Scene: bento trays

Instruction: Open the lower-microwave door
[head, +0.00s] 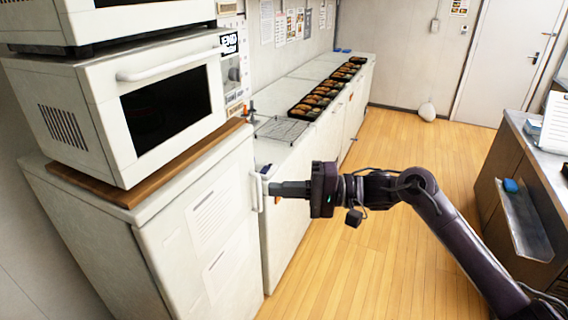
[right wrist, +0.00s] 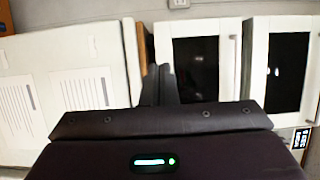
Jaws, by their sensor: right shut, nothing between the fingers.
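The lower microwave (head: 80,100) is a white box with a dark door window (head: 165,108). Its door is closed, with a white bar handle (head: 175,66) along the top. It also shows turned sideways in the right wrist view (right wrist: 170,42). My right gripper (head: 272,188) is shut and empty. In the head view it appears beside the white cabinet's upright handle, lower than the microwave and to its right. In the right wrist view the fingers (right wrist: 159,70) overlap the microwave's near edge; I cannot tell whether they touch anything. My left gripper is not in view.
An upper microwave (head: 35,25) stands above the lower one. A wooden board (head: 110,195) lies under the lower one, on a white cabinet (head: 190,230). A wire rack (head: 282,130) and bento trays (head: 322,97) sit on the counter. Open floor lies right of the cabinets.

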